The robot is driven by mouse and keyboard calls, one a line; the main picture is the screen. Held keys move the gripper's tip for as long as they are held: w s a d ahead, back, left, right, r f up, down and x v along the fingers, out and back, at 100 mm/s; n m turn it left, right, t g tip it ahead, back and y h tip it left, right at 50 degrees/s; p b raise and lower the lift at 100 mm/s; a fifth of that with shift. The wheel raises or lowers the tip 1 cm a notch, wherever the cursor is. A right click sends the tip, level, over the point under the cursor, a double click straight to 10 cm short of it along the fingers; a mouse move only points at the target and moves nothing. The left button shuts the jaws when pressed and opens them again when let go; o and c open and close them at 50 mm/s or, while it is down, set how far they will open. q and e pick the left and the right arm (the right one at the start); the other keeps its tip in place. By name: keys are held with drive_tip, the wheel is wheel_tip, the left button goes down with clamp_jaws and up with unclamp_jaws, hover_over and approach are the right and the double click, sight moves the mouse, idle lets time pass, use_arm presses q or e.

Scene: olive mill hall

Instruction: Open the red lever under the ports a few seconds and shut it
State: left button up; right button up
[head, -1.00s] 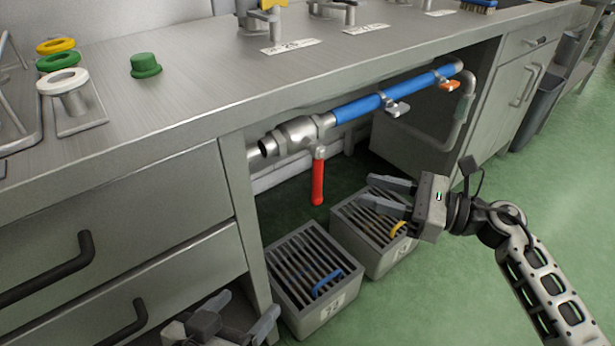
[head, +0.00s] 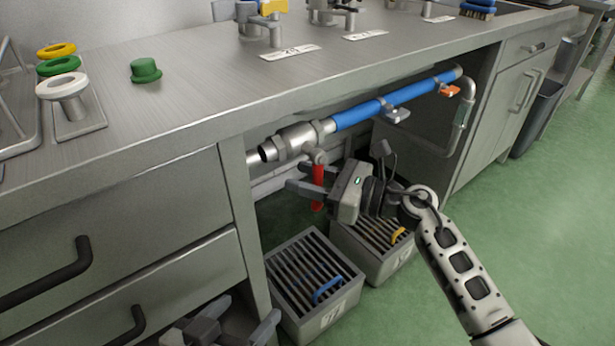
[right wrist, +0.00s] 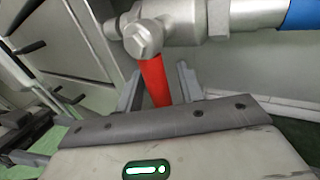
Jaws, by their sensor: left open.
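The red lever (head: 318,174) hangs down from the metal valve (head: 297,138) under the counter. My right gripper (head: 299,176) is at the lever, its middle partly hiding the lever in the head view. In the right wrist view the lever (right wrist: 154,80) stands between the two fingers of the right gripper (right wrist: 158,82), with a gap on either side. The gripper is open and not closed on it. My left gripper (head: 232,325) is open and empty low at the bottom of the head view, in front of the drawers.
A blue pipe (head: 385,103) with small levers runs right from the valve. Two grated grey bins (head: 330,318) stand on the floor below. Drawers (head: 110,220) flank the opening on the left. A green stopper (head: 145,70) and taps stand on the counter.

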clamp_jaws()
use_arm(q)
drive_tip(key=shift+f, duration=0.1)
